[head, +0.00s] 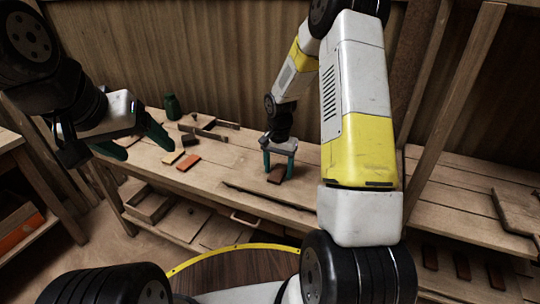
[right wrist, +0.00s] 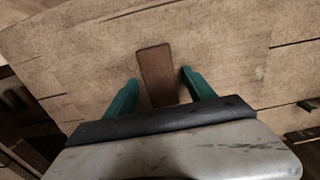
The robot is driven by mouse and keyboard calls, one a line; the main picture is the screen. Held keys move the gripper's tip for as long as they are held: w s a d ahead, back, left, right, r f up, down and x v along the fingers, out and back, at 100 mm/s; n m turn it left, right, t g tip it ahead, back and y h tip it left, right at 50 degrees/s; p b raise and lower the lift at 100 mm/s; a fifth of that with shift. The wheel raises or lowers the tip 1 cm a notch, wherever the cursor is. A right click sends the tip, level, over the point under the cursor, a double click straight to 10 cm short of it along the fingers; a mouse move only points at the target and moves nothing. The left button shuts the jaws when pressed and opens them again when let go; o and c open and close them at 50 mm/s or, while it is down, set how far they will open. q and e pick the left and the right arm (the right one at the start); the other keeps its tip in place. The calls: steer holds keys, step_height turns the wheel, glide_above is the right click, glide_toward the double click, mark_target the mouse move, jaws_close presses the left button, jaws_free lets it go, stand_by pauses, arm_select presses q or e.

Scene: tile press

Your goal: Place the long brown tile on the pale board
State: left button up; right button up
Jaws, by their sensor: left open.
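The long brown tile (head: 277,174) lies on the wooden bench in the head view. It also shows flat on the wood in the right wrist view (right wrist: 156,73). My right gripper (head: 278,167) points down over it, open, with one teal finger on each side. In the right wrist view my right gripper (right wrist: 160,77) shows small gaps between the fingers and the tile. My left gripper (head: 134,142) is open and empty, in front of the bench's left end. A wooden board (head: 515,212) lies at the right edge; I cannot tell if it is the pale board.
An orange-brown tile (head: 188,162), a pale tile (head: 172,157), a dark block (head: 189,140) and a green jar (head: 171,106) stand on the bench's left part. A thin dark strip (head: 268,196) runs near the front edge. My right arm hides part of the bench.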

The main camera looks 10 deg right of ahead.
mark_target(278, 172)
step_height(278, 172, up, 12)
steer(key=s+r+n+t, duration=0.3)
steer(key=s+r, duration=0.7)
steer(key=r, duration=0.4)
steer(key=s+a+r+n+t+y, duration=0.1)
steer(key=s+r+n, duration=0.1)
steer(key=s, duration=0.5)
steer(key=s+a+r+n+t+y, duration=0.1)
steer(key=s+r+n+t, duration=0.1)
steer(key=s, duration=0.6)
steer(key=shift+a+r, duration=0.3)
steer(key=shift+a, duration=0.05)
